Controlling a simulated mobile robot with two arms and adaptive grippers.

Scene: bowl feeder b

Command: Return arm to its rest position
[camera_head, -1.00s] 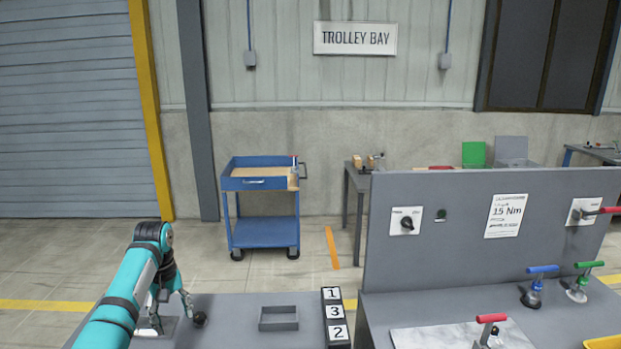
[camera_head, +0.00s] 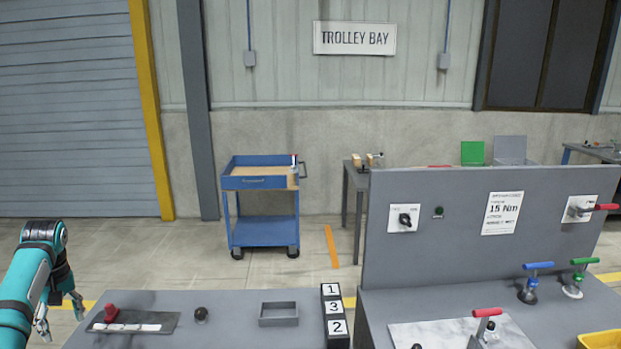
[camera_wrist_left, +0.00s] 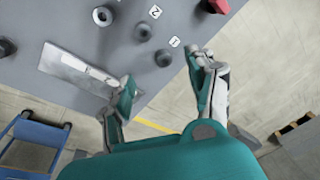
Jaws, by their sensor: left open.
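My left arm reaches in from the left edge of the head view. Its gripper (camera_head: 60,317) is open and empty, with the fingers spread over the floor just left of the grey table (camera_head: 240,320). In the left wrist view the same gripper (camera_wrist_left: 165,68) has its two fingers well apart with nothing between them. The table edge and the floor lie below it. My right gripper is in neither view.
Near the gripper, the table holds a dark plate with white segments (camera_head: 165,321) and a red knob (camera_head: 111,312). A black knob (camera_head: 201,314), a small grey tray (camera_head: 279,320) and a numbered block (camera_head: 333,310) stand farther right. A blue trolley (camera_head: 262,232) stands behind.

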